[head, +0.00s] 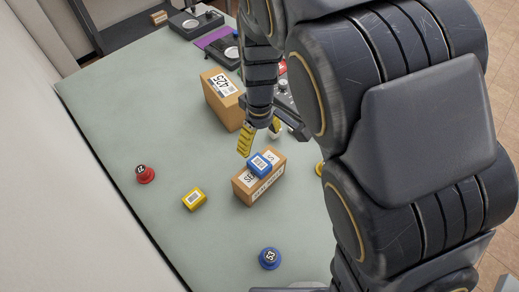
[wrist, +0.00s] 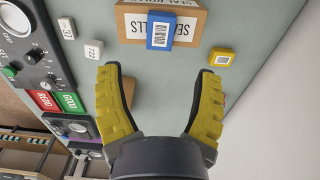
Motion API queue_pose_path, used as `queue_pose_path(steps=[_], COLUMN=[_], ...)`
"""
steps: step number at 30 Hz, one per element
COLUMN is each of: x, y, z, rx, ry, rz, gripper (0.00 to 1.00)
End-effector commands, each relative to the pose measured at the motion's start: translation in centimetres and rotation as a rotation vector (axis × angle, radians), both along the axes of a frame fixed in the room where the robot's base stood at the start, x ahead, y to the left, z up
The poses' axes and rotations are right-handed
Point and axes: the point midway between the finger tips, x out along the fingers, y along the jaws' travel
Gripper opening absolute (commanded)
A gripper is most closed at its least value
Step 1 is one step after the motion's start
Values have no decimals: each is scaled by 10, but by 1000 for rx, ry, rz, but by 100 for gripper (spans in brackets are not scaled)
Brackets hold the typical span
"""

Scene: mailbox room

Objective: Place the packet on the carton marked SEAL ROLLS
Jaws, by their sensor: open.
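The carton marked SEAL ROLLS (head: 243,190) is a brown box on the green table, partly cut off at the top of the wrist view (wrist: 193,31). A small blue packet with a white barcode label (head: 257,165) lies across its top; it also shows in the wrist view (wrist: 161,42), covering part of the lettering. My gripper (head: 260,138) is just behind the carton, apart from the packet. Its yellow-padded fingers are spread wide and empty, as the wrist view shows (wrist: 160,70).
A small yellow box (head: 194,199) sits left of the carton. A red knob-shaped item (head: 145,174) and a blue one (head: 269,258) stand on the table. A taller carton marked 425 (head: 219,105) stands behind. Control panels (head: 196,22) line the far side. The table's left side is largely clear.

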Motion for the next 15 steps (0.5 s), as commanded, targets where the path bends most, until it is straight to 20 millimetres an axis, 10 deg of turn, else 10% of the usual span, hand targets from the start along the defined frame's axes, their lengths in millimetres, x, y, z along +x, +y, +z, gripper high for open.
queue_pose_path(steps=[15], x=[-9], y=[-10], z=[30], rx=[-1], ry=[9], rz=[-45], gripper=[66])
